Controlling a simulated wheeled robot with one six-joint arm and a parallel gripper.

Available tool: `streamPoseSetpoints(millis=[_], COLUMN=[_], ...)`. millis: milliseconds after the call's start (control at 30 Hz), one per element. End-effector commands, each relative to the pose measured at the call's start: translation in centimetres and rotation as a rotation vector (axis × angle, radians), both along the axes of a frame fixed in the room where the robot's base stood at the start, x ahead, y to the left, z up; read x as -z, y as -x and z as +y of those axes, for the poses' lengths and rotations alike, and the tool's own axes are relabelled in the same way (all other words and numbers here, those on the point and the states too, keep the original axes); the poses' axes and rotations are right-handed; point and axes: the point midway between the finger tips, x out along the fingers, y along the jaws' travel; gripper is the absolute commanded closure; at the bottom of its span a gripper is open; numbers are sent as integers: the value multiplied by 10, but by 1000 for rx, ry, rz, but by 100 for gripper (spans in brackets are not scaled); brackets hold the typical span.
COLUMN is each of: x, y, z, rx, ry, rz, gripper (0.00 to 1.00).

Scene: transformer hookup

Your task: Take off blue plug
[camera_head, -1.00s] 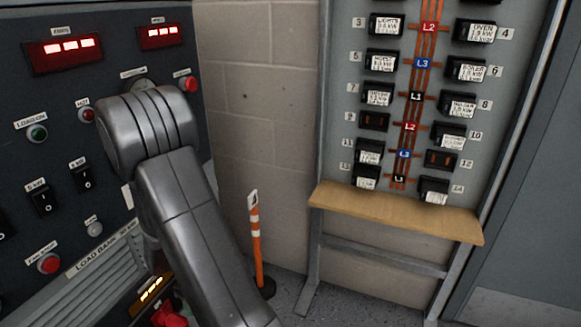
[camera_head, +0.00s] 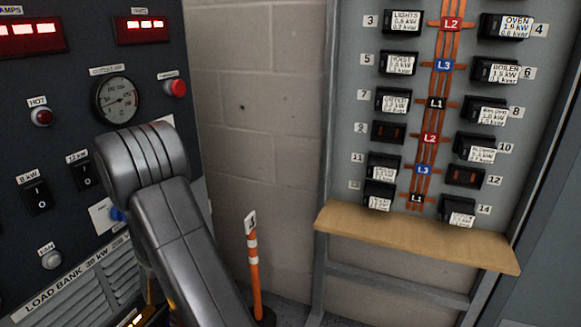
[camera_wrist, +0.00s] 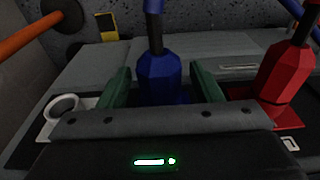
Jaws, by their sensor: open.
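The blue plug (camera_wrist: 160,78) stands upright in the middle of the wrist view, with a dark cable rising from its top. My gripper (camera_wrist: 163,84) is open, with one green finger on each side of the plug. I cannot tell whether either finger touches it. The plug's lower end is hidden behind the gripper body. In the head view my arm hides the gripper. A small blue part (camera_head: 117,214) shows beside my arm on the load bank there; I cannot tell what it is.
A red plug (camera_wrist: 283,78) stands close to the right of my gripper. A white ring (camera_wrist: 62,106) lies to the left. In the head view, an orange post (camera_head: 254,268) stands between the load bank panel (camera_head: 68,110) and the breaker board with its wooden shelf (camera_head: 420,240).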

Motion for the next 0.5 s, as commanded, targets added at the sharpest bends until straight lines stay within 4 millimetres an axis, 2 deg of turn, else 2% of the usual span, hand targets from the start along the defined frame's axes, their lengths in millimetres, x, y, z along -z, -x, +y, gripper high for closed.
streamPoseSetpoints(millis=[200,433,467,500], x=[-1,-1,-1,-1], y=[0,0,0,0], z=[0,0,0,0], rx=[0,0,0,0], ry=[0,0,-1,-1], rz=[0,0,0,0], gripper=[43,89,58,50])
